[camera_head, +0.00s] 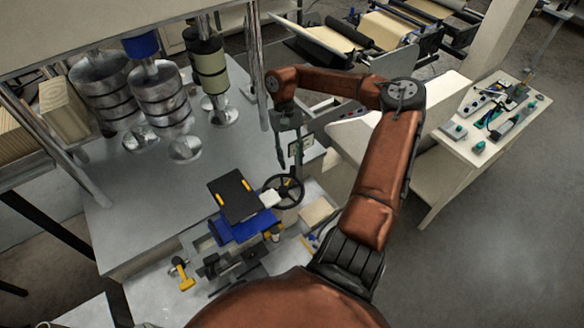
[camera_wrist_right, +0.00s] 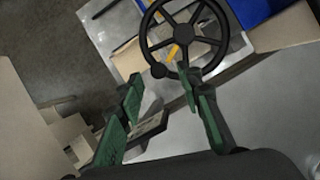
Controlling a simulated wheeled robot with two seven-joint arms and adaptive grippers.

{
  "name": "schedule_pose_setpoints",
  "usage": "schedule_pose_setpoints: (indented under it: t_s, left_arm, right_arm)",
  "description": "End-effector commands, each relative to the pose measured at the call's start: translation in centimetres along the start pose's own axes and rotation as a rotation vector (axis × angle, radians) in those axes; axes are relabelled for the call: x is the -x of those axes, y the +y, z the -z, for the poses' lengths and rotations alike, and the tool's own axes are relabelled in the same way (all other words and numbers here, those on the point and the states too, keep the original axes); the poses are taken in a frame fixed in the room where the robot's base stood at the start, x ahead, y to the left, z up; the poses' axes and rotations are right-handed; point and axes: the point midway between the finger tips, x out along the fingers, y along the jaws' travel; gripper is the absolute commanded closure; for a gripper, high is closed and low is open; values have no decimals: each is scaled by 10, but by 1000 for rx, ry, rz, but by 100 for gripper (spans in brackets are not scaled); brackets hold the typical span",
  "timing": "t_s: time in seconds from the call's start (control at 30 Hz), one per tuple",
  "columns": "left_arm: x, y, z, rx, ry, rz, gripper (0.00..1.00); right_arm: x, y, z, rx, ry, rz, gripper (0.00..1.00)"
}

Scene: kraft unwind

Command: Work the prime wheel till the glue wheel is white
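A black spoked handwheel (camera_head: 283,191), which looks like the prime wheel, stands at the table's right side. It also shows in the right wrist view (camera_wrist_right: 186,32), with a small knob at its lower left rim. My right gripper (camera_head: 285,157) is above and beyond the wheel in the head view. In the right wrist view its green fingers (camera_wrist_right: 160,84) are apart with nothing between them, near the wheel's lower rim. Contact cannot be told. I cannot tell for certain which part is the glue wheel; steel stacked rollers (camera_head: 160,92) hang above the table. My left gripper is out of view.
A black panel (camera_head: 234,196) on a blue block (camera_head: 246,227) sits left of the handwheel. A yellow-handled tool (camera_head: 182,273) lies near the front. A side table (camera_head: 470,150) with small tools stands right. Steel posts flank the rollers.

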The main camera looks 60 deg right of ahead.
Motion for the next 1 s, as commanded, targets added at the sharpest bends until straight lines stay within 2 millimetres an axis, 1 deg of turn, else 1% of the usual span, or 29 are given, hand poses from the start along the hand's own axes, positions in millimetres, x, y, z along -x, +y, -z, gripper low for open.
schedule_pose_setpoints:
  t_s: [0.03,0.2,0.3,0.4,0.53,0.8,0.93,1.0]
  left_arm:
    - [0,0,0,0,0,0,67]
    - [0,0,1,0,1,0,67]
    - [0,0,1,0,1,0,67]
    - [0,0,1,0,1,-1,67]
    - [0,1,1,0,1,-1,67]
    - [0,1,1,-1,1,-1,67]
    - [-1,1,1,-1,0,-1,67]
    - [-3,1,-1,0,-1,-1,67]
  right_arm:
    - [13,-1,1,0,5,4,67]
    - [48,-2,1,1,3,5,67]
    - [62,-1,1,0,2,4,67]
    - [72,-1,1,0,1,3,67]
    - [78,0,0,-1,0,1,67]
    - [79,0,0,-1,-1,0,67]
    - [81,2,5,-16,14,3,75]
    - [87,8,16,-53,50,13,80]
